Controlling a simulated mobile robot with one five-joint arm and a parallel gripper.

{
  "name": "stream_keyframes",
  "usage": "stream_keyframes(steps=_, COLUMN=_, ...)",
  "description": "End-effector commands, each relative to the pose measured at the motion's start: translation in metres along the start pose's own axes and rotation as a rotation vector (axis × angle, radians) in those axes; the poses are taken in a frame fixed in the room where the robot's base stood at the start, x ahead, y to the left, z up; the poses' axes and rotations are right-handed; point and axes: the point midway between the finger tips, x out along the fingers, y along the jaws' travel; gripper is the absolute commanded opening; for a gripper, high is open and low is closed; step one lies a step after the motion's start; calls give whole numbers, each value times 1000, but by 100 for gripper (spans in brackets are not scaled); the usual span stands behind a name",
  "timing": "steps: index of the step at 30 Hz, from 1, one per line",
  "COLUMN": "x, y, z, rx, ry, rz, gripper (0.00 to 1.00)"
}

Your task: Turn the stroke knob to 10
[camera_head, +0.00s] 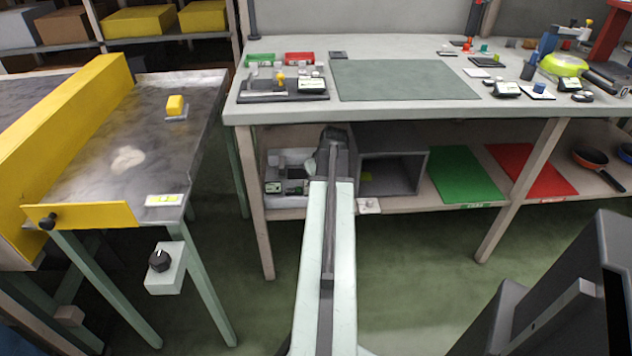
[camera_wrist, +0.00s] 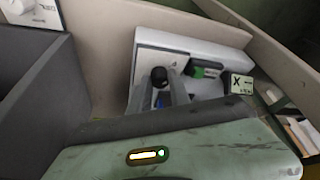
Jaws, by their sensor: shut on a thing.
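A black knob (camera_head: 159,261) with a white pointer line sits on a pale box on the conveyor's front leg; its lettering is unreadable. Another knob (camera_wrist: 20,7) on a white panel with a partly cut-off label shows at the top left corner in the wrist view. I cannot tell which one is the stroke knob. My gripper (camera_wrist: 160,92) is shut on a dark round-topped piece (camera_wrist: 159,75) over a white bin (camera_wrist: 210,38). In the head view my arm reaches towards the shelf under the bench and hides the fingers.
The bench (camera_head: 300,112) stands above the shelf. A dark grey box (camera_head: 392,175), a green mat (camera_head: 460,175) and a red mat (camera_head: 530,170) lie on the shelf. The conveyor (camera_head: 100,165) is at the left. The floor between conveyor and bench is clear.

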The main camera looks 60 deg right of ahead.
Motion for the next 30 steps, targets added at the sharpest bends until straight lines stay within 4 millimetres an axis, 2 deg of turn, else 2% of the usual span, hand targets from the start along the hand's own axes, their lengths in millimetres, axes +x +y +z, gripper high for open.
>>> stream_keyframes(steps=11, x=0, y=0, z=2, rx=142, ry=-5, rz=61, gripper=0)
stream_keyframes(steps=30, x=1, y=-2, z=0, rx=677, ry=5, rz=287, gripper=0)
